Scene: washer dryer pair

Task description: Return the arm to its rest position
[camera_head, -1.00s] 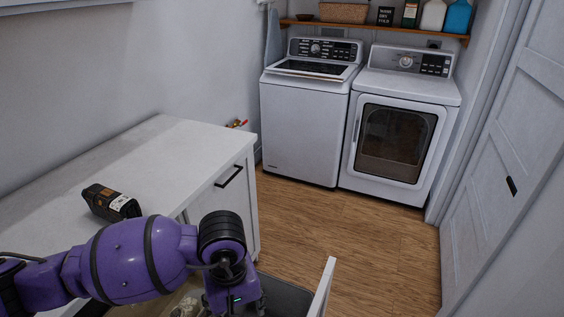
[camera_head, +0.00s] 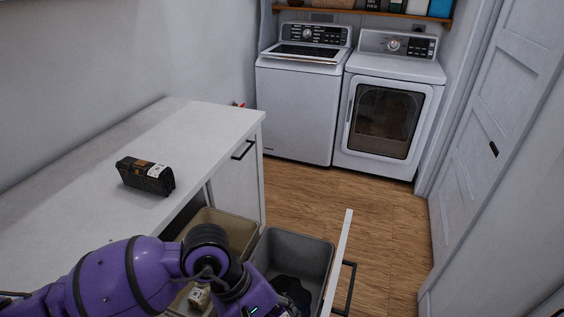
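My purple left arm comes in from the lower left and reaches over the open pull-out drawer. Its wrist ends above the bins at the bottom edge, and the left gripper (camera_head: 282,310) is mostly cut off there, so its fingers cannot be made out. My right arm and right gripper are not in view. The drawer holds a beige bin (camera_head: 232,222) and a grey bin (camera_head: 300,248). Something dark lies in the grey bin, and a small light package (camera_head: 199,299) is in the beige bin area, partly hidden by my arm.
A dark package (camera_head: 146,175) lies on the white counter (camera_head: 190,125). The drawer's white front panel (camera_head: 337,262) sticks out over the wood floor. The washer (camera_head: 296,105) and dryer (camera_head: 388,115) stand at the back, with clear floor before them. A white door (camera_head: 495,130) is at right.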

